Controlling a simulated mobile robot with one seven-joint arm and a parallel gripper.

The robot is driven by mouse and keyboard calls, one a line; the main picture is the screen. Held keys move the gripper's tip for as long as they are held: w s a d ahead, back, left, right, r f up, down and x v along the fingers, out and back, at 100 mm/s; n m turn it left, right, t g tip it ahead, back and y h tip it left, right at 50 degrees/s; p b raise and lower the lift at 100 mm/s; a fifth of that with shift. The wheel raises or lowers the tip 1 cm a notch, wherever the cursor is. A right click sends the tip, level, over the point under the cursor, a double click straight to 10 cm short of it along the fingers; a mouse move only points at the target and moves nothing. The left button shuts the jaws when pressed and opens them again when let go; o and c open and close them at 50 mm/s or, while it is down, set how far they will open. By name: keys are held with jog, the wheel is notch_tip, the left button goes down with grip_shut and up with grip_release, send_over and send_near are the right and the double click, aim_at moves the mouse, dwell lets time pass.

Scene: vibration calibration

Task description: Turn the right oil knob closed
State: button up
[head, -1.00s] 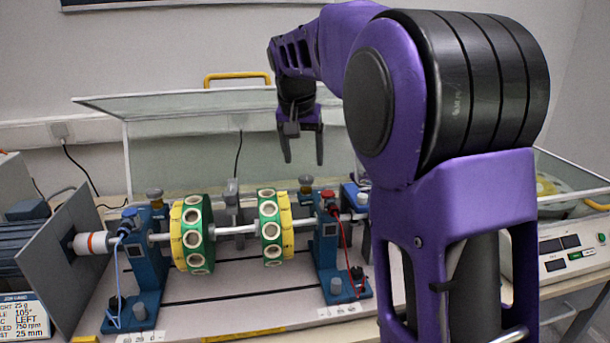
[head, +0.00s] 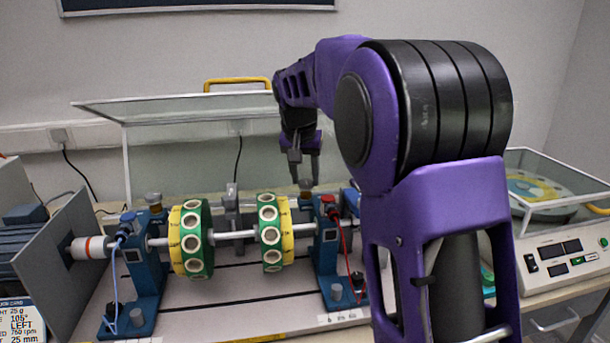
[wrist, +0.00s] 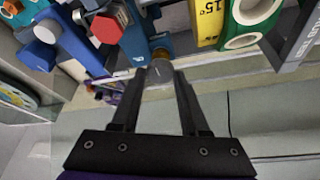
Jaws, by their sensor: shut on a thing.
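The right oil knob (head: 306,190) is a small brownish-grey cap on top of the right blue bearing stand (head: 326,255). My gripper (head: 304,180) points straight down over it, one finger on each side. In the wrist view my gripper (wrist: 160,73) has its fingertips closed in around the knob's grey top (wrist: 160,65), with a brass-coloured part just beyond. The fingers hide part of the knob, so I cannot tell its turn angle.
A red sensor (head: 331,208) with a red cable is right beside the knob. Green and yellow discs (head: 270,232) sit on the shaft to the left. The left oil knob (head: 153,199) tops the other stand. A raised clear lid (head: 180,105) stands behind.

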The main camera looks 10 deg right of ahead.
grip_shut()
jog(key=shift+r, duration=0.1)
jog(key=n, duration=0.1)
jog(key=n+y+p, duration=0.1)
jog(key=n+p, duration=0.1)
jog(key=n, duration=0.1)
jog(key=shift+d+r+t+y, duration=0.1)
jog(key=shift+d+t+y, duration=0.15)
jog(key=shift+t+y, duration=0.05)
jog(key=n+y+p, duration=0.1)
jog(key=n, duration=0.1)
jog(key=n+p, duration=0.1)
jog(key=n, duration=0.1)
jog(key=shift+d+y+p, duration=0.2)
jog(key=shift+y+p, duration=0.1)
jog(key=shift+y, duration=0.1)
jog(key=n+p, duration=0.1)
jog(key=n, duration=0.1)
jog(key=n+g+y+p, duration=0.1)
jog(key=n, duration=0.2)
jog(key=shift+w+d+y, duration=0.15)
jog(key=shift+d+y, duration=0.05)
jog(key=shift+y, duration=0.1)
jog(key=n+g+p, duration=0.1)
jog(key=n, duration=0.1)
jog(key=n+y+p, duration=0.1)
jog(key=n, duration=0.1)
jog(key=shift+w+n+g+p, duration=0.15)
jog(key=shift+n+g+p, duration=0.15)
jog(key=shift+n+g, duration=0.1)
